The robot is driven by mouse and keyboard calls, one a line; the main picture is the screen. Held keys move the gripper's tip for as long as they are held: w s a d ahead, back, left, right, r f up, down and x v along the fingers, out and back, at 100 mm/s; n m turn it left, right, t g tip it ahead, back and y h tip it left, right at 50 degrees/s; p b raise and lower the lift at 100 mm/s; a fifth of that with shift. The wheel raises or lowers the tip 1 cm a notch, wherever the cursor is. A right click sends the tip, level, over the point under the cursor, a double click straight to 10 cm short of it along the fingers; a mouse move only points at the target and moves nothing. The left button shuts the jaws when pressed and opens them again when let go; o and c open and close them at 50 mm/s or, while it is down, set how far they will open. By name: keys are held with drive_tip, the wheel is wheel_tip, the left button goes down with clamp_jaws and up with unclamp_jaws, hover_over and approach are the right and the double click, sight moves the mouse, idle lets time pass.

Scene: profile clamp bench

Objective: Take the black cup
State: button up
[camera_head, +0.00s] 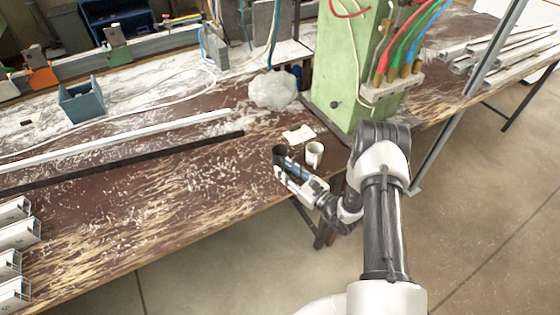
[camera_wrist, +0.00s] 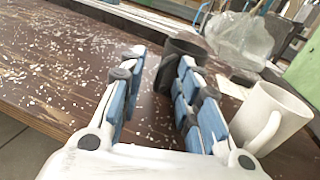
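The black cup (camera_head: 279,152) stands upright on the brown worktable near its front edge. In the wrist view the black cup (camera_wrist: 184,48) is just beyond my fingertips, partly hidden by the right finger. A dark part of it, seemingly its handle, shows in the gap between the fingers. My gripper (camera_head: 285,170) is low over the table at the cup's near side. In the wrist view my gripper (camera_wrist: 162,66) is open, its blue-padded fingers apart. I cannot tell whether a finger touches the cup.
A white mug (camera_head: 314,154) stands close to the right; in the wrist view the white mug (camera_wrist: 268,118) is beside my right finger. Behind are a paper piece (camera_head: 299,134), a clear plastic bag (camera_head: 274,89) and a green machine (camera_head: 345,65).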

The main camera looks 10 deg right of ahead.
drive_tip(key=shift+w+a, duration=0.1)
drive_tip(key=shift+w, duration=0.1)
drive_tip(key=shift+c, duration=0.5)
clamp_jaws()
